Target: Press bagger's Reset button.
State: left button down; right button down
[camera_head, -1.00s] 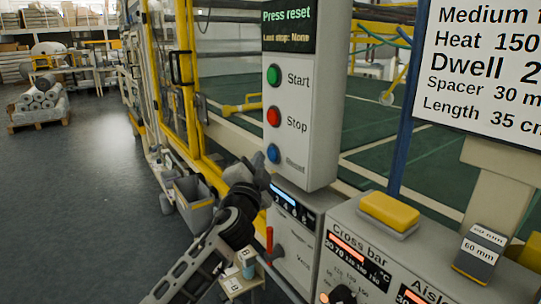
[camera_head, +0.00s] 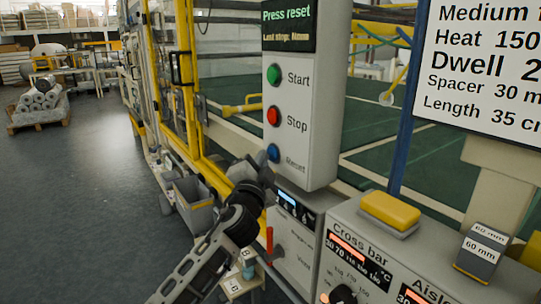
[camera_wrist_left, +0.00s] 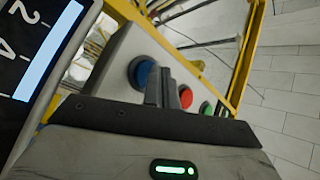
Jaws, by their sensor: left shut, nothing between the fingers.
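The blue Reset button (camera_head: 273,153) is the lowest of three buttons on the grey control box; its label reads blurred. Above it are the red Stop button (camera_head: 273,116) and the green Start button (camera_head: 273,75). The screen (camera_head: 288,25) reads "Press reset". My left gripper (camera_head: 264,160) is shut and empty, its tips just left of the blue button. In the left wrist view the shut fingers (camera_wrist_left: 159,86) point at the box, next to the blue button (camera_wrist_left: 143,74); whether they touch it I cannot tell. My right gripper is not in view.
Below the box is a panel with a lit display (camera_head: 297,206) and a red lever (camera_head: 269,240). A heater console with a yellow block (camera_head: 390,208) stands at the right. A grey bin (camera_head: 194,203) and yellow frame are behind my left arm.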

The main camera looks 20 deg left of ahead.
pick_arm(q)
jog(key=shift+w+d, duration=0.2)
jog(key=shift+w, duration=0.15)
dwell(0.3)
jog(key=shift+s, duration=0.1)
jog(key=shift+s+a, duration=0.45)
jog(key=shift+s, duration=0.25)
jog(key=s+a, duration=0.1)
jog(key=s+p, duration=0.1)
jog(key=s+a, duration=0.1)
jog(key=s, duration=0.1)
jog(key=shift+s+a+p, duration=0.1)
jog(key=shift+a+p, duration=0.2)
jog(key=shift+a, duration=0.05)
dwell(0.8)
